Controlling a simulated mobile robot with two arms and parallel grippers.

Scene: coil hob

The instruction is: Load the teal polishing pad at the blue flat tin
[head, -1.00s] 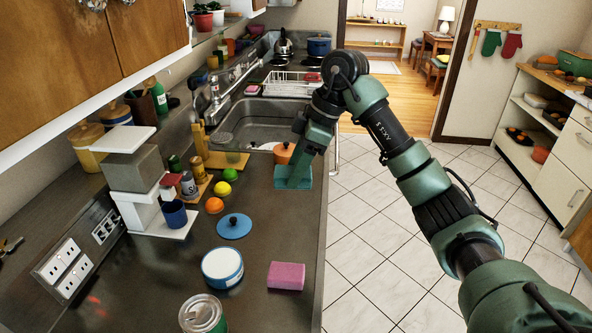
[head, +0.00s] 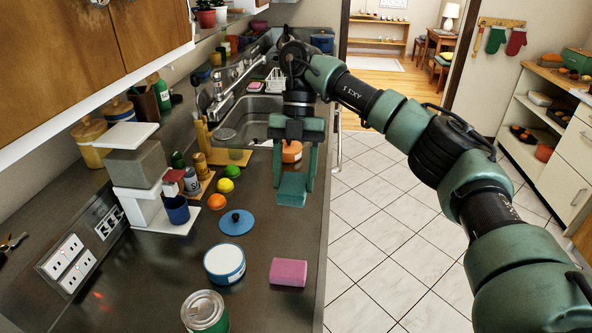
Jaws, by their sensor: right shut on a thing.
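The teal polishing pad (head: 292,190) is a small block near the right edge of the counter. My right gripper (head: 294,180) points down with its two green fingers on either side of the pad and is shut on it. I cannot tell whether the pad touches the counter. The blue flat tin (head: 224,265), round with a pale top, stands on the counter nearer to me and to the left of the pad, apart from it. My left gripper is not in view.
A blue lid (head: 236,222) lies behind the tin. An orange pot (head: 291,152) is partly hidden behind my right gripper. The counter between pad and sponge is clear.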

